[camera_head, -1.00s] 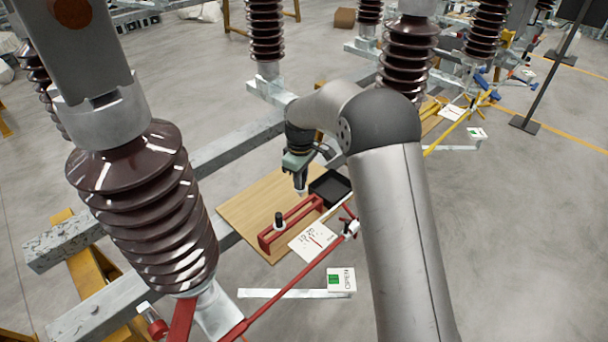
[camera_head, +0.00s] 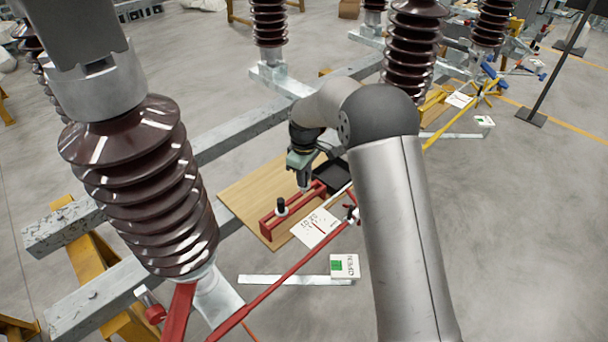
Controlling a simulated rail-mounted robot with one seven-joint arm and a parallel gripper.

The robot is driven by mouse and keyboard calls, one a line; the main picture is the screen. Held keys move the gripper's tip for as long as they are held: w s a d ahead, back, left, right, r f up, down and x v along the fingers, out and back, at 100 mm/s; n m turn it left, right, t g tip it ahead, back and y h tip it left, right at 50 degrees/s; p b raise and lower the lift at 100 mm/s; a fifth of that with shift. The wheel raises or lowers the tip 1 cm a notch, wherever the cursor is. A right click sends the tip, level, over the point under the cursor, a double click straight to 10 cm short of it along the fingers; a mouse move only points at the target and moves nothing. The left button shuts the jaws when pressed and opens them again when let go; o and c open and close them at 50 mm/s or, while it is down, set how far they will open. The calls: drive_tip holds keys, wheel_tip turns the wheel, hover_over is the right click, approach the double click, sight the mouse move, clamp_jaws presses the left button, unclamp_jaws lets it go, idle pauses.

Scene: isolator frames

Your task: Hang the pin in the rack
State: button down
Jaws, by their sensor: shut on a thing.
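The red rack (camera_head: 268,230) is a low, long frame on the wooden board (camera_head: 243,200). A pin with a black top (camera_head: 281,205) and a pale collar stands upright in its near left part. My gripper (camera_head: 304,187) points down at the right part of the rack, just over or at its top. It is shut on a small pale thing, probably another pin. The gripper's fingers and the rack behind hide most of that thing. I cannot tell whether it touches the rack or sits in a slot.
A black tray (camera_head: 332,174) stands behind the rack, close to my gripper. A red rod (camera_head: 290,274) runs diagonally in front. A brown ribbed insulator (camera_head: 140,190) stands at the left.

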drive_tip(key=shift+f+b, duration=1.25)
drive_tip(key=shift+f, duration=0.8)
drive_tip(key=c, duration=1.2)
unclamp_jaws()
wheel_tip(320, 180, up, 17)
drive_tip(key=shift+r+b, duration=0.2)
drive_tip(key=shift+b, duration=0.25)
